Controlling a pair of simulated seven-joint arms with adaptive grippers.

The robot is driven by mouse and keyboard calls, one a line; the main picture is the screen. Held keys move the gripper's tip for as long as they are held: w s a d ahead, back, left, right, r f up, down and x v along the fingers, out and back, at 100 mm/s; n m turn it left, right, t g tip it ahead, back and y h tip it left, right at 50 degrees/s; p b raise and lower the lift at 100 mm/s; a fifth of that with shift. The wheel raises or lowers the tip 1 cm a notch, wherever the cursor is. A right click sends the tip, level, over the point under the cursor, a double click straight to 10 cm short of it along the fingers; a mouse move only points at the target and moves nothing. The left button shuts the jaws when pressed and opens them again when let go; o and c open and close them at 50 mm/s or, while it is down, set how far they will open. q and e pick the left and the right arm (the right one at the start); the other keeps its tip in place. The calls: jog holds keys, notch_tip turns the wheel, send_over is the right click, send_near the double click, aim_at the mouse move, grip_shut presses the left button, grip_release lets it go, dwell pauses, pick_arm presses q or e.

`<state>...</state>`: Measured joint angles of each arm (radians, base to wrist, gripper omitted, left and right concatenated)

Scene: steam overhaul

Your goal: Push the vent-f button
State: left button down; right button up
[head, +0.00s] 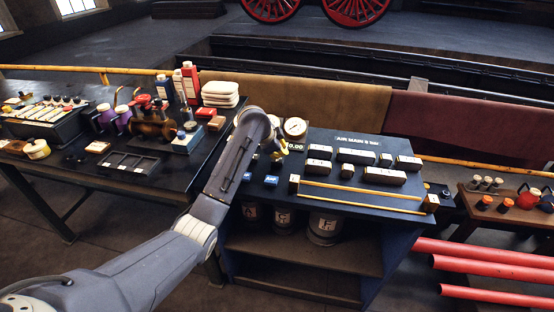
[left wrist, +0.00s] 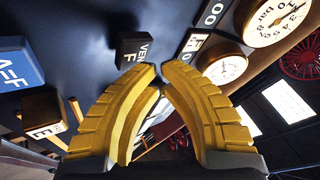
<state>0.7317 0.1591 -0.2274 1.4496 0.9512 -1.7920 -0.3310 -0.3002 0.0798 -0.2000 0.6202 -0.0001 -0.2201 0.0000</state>
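In the left wrist view, the vent-f button (left wrist: 133,48) is a black block with a white label reading "VEN" and "F", the rest of the label being cut off. It sits on the dark panel just beyond and slightly left of my fingertips, with no clear contact. My left gripper (left wrist: 161,68) has yellow ridged fingers whose tips are nearly together, with nothing held. In the head view, my left gripper (head: 279,153) is over the left part of the dark panel bench (head: 330,202). I cannot make out the vent-f button there. My right gripper is not in view.
A blue block marked "A=F" (left wrist: 15,65) and a wood-sided block (left wrist: 43,112) are near the button. A round gauge (left wrist: 222,64) is close at right. In the head view, several labelled blocks and two yellow rods (head: 362,191) lie right of my gripper.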

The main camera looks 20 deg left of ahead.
pick_arm(q)
jog(key=shift+r, duration=3)
